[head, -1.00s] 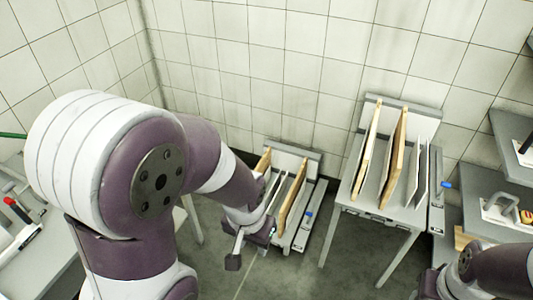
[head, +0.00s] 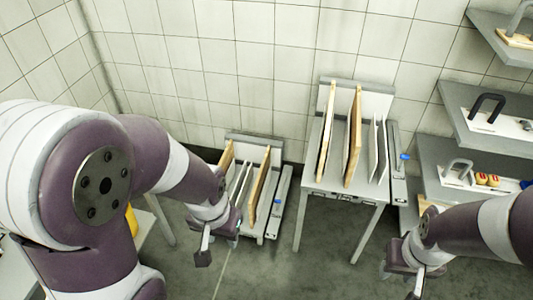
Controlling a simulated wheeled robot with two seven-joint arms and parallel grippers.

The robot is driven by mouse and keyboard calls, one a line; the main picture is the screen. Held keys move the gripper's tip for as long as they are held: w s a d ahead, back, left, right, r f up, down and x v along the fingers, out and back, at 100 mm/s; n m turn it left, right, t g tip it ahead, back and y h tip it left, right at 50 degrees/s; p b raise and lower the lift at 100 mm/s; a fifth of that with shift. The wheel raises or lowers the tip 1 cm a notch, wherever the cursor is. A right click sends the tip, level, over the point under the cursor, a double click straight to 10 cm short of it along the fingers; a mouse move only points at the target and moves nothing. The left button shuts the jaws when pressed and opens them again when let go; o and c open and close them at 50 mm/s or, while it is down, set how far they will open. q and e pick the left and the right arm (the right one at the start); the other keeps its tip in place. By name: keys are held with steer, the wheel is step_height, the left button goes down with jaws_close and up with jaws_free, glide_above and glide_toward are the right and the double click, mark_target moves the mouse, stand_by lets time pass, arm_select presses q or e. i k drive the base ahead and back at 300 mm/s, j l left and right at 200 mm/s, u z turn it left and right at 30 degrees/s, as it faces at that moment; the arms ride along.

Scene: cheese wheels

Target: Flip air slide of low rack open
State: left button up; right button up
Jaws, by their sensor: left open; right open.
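The low rack (head: 240,136) stands on the floor against the tiled wall, left of a taller rack. It holds upright wooden and white boards. A narrow grey strip (head: 280,202), which looks like its air slide, runs along its right side. Its exact position, open or shut, is too small to tell. My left gripper (head: 218,244) is open and empty in front of the low rack's left part, and my forearm and wrist hide some of it. The strip lies to the right of this gripper. My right gripper (head: 400,281) is open at the bottom right, below the taller rack.
The taller rack table (head: 311,160) with upright boards and a side strip with a blue part (head: 404,156) stands right of the low rack. Grey shelves (head: 456,125) with tools fill the right side. The floor (head: 320,262) between my grippers is clear.

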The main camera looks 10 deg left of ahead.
mark_target(279, 201)
steer(key=i+j+z, duration=0.25)
steer(key=i+j, duration=0.3)
steer(key=i, duration=0.2)
steer(key=i+j+z, duration=0.3)
steer(key=i+j, duration=0.4)
